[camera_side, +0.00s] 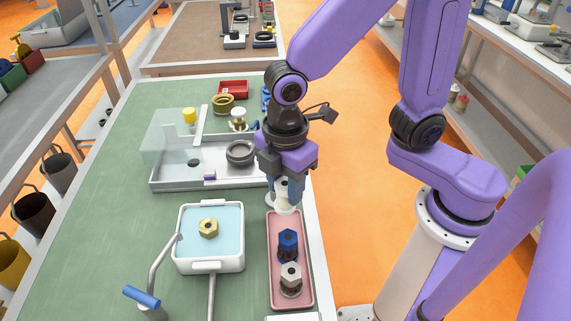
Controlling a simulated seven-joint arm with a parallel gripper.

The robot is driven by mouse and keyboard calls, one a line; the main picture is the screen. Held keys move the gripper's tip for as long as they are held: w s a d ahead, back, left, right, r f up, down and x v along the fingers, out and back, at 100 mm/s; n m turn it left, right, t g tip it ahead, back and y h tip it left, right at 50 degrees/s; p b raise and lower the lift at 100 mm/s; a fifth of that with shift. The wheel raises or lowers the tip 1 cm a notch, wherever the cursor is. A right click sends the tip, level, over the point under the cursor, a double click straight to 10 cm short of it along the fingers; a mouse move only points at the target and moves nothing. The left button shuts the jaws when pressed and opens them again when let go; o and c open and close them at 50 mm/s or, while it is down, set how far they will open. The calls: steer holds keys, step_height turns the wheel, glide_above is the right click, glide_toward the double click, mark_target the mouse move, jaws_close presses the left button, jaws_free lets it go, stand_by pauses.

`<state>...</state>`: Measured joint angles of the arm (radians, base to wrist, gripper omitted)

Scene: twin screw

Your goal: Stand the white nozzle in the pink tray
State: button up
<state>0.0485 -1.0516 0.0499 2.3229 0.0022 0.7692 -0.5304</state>
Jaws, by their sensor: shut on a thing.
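My gripper (285,193) points down over the far end of the pink tray (304,285). It is shut on the white nozzle (285,208), which is held roughly upright. The fingers hide the nozzle's upper part. I cannot tell whether the nozzle's lower end touches the tray floor or hangs above it. In the same tray stand a blue hex-topped piece (288,240) in the middle and a pale grey hex-topped piece (291,274) at the near end.
Left of the tray is a white-rimmed blue container (226,255) with a brass hex nut (208,228). A lever with a blue handle (142,296) stands nearer. Behind is a grey fixture (180,173) with a dark ring (240,153). Green table (110,235) is clear at left.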

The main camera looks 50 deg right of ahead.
mark_target(285, 207)
steer(key=shift+f, duration=2.45)
steer(key=shift+f, duration=0.9)
stand_by(0.5)
steer(key=o, duration=1.7)
steer(key=shift+r, duration=0.1)
steer(key=shift+r, duration=3.4)
steer(key=shift+d+r, duration=0.1)
